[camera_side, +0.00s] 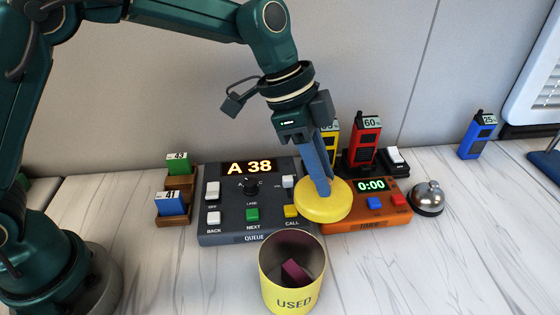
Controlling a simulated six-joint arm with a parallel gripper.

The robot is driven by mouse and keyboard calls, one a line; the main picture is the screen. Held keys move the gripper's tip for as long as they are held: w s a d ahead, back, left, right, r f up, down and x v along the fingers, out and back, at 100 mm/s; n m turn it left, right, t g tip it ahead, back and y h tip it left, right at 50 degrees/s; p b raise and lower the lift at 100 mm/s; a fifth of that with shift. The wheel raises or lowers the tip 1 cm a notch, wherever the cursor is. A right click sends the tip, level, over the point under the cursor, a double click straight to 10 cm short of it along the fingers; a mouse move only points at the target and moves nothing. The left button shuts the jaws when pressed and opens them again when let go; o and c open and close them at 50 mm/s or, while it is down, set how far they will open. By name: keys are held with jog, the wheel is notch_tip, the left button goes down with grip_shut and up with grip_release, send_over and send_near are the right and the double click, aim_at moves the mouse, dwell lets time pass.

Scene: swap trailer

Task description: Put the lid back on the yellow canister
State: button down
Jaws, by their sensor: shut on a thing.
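The yellow canister (291,290), marked USED, stands upright and open at the front centre of the table. A dark reddish block lies inside it. My gripper (324,190) is shut on the round yellow lid (322,204) and holds it above and a little to the right of the canister, farther back. The lid looks roughly level and apart from the canister's rim. It hides parts of the queue panel and the orange timer behind it.
Behind stand the dark queue panel (215,225) showing A 38 and the orange timer (375,230). A silver bell (428,198) is at right. Red (364,140) and blue (478,137) radios stand farther back. Numbered cards sit in wooden holders (172,220) at left. The front right table is clear.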

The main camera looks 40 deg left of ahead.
jog(key=s+d+r+m+g, duration=0.1)
jog(key=s+r+m, duration=0.15)
jog(key=s, duration=0.35)
jog(key=s+d+r+m, duration=0.1)
jog(key=s+r, duration=0.3)
jog(key=s, duration=0.1)
jog(key=shift+d+f, duration=0.1)
jog(key=shift+f, duration=3.1)
jog(key=shift+f, duration=0.15)
jog(key=shift+c, duration=0.8)
grip_release()
notch_tip(320, 180, up, 7)
